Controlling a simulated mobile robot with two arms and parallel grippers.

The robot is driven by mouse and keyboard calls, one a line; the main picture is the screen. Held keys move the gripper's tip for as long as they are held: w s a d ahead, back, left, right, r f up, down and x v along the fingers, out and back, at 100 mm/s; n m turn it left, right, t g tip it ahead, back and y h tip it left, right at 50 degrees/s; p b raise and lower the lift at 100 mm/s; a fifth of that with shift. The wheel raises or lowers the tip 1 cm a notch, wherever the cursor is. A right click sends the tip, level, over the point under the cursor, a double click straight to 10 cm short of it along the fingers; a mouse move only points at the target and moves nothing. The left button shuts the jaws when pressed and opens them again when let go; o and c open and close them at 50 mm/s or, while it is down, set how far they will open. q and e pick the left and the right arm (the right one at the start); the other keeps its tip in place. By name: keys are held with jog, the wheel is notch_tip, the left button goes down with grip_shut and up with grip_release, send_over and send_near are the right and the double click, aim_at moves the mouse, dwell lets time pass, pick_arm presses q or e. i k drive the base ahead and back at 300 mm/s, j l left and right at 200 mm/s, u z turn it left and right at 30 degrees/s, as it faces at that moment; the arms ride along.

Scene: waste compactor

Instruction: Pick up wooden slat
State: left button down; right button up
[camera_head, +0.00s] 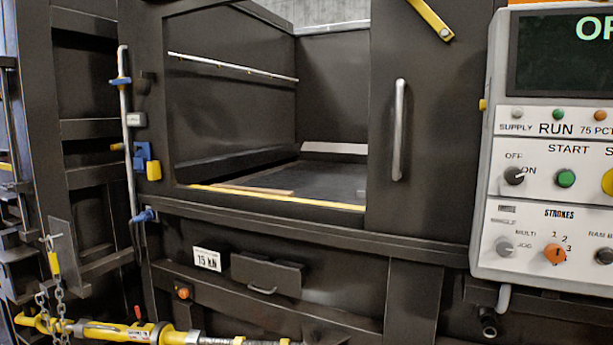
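A thin, light-brown strip that looks like the wooden slat (255,190) lies flat on the dark floor of the open compactor chamber (330,182). It is close behind the yellow front sill (290,199), towards the left side of the opening. It is small in the picture, so its thickness and exact ends are hard to tell. Neither of my grippers is in the camera_head view.
A dark door panel with a silver handle (399,130) stands right of the opening. A grey control panel (545,150) is at the far right. Left are a silver rod with blue brackets (126,130) and a chain (55,300). A yellow threaded fixture (130,331) crosses the bottom left.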

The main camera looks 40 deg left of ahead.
aim_at(272, 192)
jog(key=u, duration=1.65)
jog(key=i+j+u, duration=0.15)
jog(key=i+j, duration=0.4)
jog(key=j, duration=0.2)
jog(key=i+j+u, duration=0.2)
jog(key=i+j, duration=0.4)
jog(key=j, duration=0.1)
